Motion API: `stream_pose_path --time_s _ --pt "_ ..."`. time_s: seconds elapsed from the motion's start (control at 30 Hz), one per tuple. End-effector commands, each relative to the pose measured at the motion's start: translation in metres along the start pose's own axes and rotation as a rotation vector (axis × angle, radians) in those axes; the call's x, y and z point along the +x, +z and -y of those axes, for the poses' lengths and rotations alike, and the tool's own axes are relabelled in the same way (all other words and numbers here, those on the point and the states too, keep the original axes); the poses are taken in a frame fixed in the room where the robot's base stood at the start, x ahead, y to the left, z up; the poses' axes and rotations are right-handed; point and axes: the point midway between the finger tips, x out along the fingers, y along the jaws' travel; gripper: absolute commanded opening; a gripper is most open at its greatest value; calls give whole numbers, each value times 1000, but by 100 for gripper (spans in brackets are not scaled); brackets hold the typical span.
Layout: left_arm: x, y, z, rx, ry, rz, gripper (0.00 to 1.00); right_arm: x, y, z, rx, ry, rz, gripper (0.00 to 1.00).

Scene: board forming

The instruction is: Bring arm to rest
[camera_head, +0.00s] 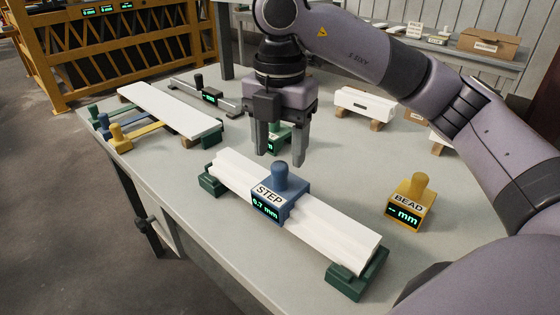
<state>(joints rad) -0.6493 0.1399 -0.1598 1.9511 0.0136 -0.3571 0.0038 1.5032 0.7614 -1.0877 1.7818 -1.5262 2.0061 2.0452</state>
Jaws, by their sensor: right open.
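My right gripper (282,158) hangs fingers down over the table, its two fingers apart with nothing between them that I can make out as held. It is just behind a white stepped board (330,228) lying on dark green supports. A blue block with a knob, labelled STEP (282,192), sits on the middle of that board and its display reads 0.7 mm. A yellow block labelled BEAD (410,203) stands on the table to the right. A green block (279,139) stands behind the gripper, partly hidden by its fingers. My left gripper is not in view.
The grey table (300,280) has a flat white board (170,108) at left with coloured tools beside it. A black gauge on a rail (208,92) is behind. A short white piece on wooden blocks (365,104) stands at back right. My right arm spans the right side.

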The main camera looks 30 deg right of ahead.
Motion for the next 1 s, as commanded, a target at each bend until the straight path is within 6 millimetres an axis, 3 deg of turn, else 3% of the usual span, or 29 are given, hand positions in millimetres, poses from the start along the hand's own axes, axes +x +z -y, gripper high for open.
stream_pose_path --time_s 0.2,1.0 --pt "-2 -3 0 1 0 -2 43 -15 0 0 1 0 0 58" --pt "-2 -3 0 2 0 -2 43 -15 0 0 0 -1 0 58"
